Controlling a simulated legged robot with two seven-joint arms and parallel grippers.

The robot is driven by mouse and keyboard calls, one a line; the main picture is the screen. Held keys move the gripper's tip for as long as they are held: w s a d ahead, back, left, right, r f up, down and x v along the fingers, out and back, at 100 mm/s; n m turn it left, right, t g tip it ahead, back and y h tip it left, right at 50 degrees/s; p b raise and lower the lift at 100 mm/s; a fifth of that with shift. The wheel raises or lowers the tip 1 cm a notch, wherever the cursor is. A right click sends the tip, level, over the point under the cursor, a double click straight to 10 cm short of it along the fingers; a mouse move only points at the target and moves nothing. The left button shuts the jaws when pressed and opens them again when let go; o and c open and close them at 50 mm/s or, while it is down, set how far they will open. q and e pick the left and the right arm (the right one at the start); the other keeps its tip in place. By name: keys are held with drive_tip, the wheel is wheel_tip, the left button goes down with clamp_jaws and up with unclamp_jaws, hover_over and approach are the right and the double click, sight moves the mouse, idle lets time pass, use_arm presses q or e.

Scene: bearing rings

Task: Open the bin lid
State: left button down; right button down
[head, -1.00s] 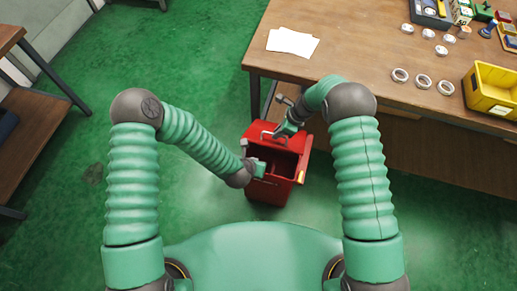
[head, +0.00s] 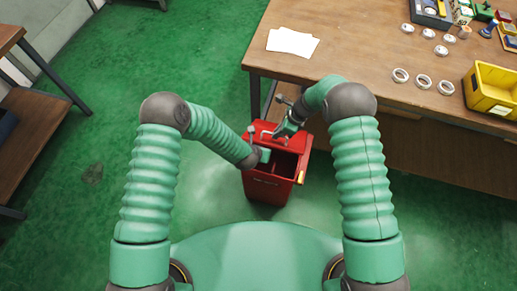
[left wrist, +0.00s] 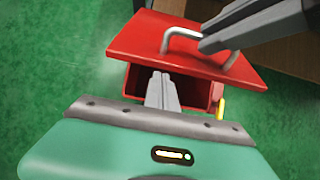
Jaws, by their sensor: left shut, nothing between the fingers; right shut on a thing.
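The red bin (head: 268,190) stands on the floor beside the workbench, and its dark opening shows in the head view. Its red lid (left wrist: 135,38) is raised and tilted, with a gap to the bin's rim in the left wrist view. A metal handle (left wrist: 183,33) sits on the lid. My right gripper (head: 279,133) is shut on this handle; its fingers come in from the upper right in the left wrist view (left wrist: 208,45). My left gripper (left wrist: 161,78) is shut and empty at the bin's opening, with its fingertips close to the lid's near edge.
The wooden workbench (head: 350,50) stands just behind and right of the bin. It holds paper sheets (head: 292,42), several metal rings (head: 422,81) and a yellow container (head: 492,88). Green floor left of the bin is clear. A shelf (head: 30,130) stands at the far left.

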use_arm(q)
drive_tip(key=shift+w+d+r, duration=0.15)
drive_tip(key=shift+w+r, duration=0.45)
drive_tip(key=shift+r, duration=0.05)
use_arm(e)
drive_tip(key=shift+w+d+f, duration=0.1)
drive_tip(key=shift+d+f, duration=0.05)
drive_tip(key=shift+d, duration=0.05)
drive_tip(key=c, duration=1.5)
unclamp_jaws()
drive_tip(key=shift+f, duration=0.15)
use_arm(q)
drive_tip(key=shift+w+d, duration=0.1)
drive_tip(key=shift+w, duration=0.05)
use_arm(e)
drive_tip(key=shift+a, duration=0.1)
